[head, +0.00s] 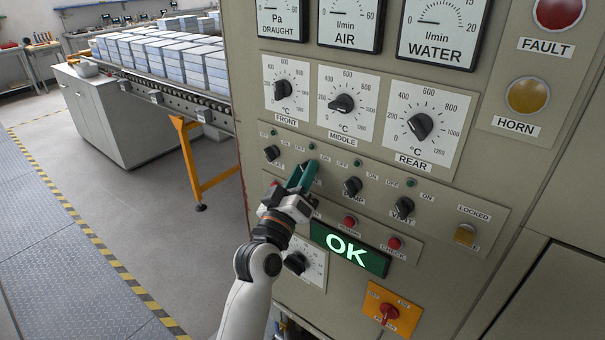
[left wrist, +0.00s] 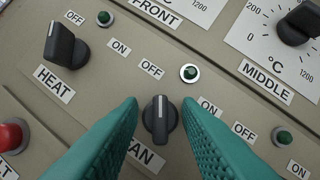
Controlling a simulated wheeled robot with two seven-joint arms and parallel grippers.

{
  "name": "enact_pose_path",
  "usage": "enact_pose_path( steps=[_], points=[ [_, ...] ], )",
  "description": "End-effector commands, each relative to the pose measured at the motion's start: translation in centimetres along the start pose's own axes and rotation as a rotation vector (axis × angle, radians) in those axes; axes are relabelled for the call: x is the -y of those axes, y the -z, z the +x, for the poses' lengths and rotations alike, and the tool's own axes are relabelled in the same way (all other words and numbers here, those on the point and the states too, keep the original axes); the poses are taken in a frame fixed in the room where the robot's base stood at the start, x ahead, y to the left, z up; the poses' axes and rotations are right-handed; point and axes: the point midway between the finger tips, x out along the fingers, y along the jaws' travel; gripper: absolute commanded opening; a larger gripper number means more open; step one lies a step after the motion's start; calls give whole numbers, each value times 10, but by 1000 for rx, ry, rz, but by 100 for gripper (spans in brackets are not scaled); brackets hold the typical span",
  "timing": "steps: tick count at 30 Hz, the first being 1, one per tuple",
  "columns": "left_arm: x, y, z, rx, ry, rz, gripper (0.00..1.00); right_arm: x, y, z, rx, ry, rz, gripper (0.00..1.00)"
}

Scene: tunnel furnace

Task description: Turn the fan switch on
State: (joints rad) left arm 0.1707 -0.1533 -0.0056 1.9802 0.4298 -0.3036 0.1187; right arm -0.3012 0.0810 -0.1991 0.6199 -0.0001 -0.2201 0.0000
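The fan switch (left wrist: 161,120) is a black rotary knob with a white pointer line, in the middle of the left wrist view. Its pointer is toward the OFF label at its upper left; ON is at its right. The FAN label (left wrist: 150,156) is partly covered by a finger. A green lamp (left wrist: 189,73) sits above the knob. My left gripper (left wrist: 160,106) is open, with one teal finger on each side of the knob and gaps between. In the head view my left gripper (head: 303,174) hides the fan switch. My right gripper is not in view.
The heat switch (head: 272,153) is left of my left gripper; another black switch (head: 352,187) is right. Below are red buttons (head: 350,221), a lit OK display (head: 349,249) and a red switch on an orange plate (head: 390,312). Dials (head: 341,103) sit above.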

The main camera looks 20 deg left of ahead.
Motion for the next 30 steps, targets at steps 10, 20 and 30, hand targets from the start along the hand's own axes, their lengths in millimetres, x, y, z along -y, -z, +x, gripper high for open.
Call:
enact_pose_path(
  steps=[10,20,30],
  points=[
    [0,0,0,-1,1,3,2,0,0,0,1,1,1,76],
    [-2,2,-1,-2,42,104,2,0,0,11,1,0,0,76],
    [-4,2,-1,-2,154,374,2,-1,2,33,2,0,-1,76]
  ],
)
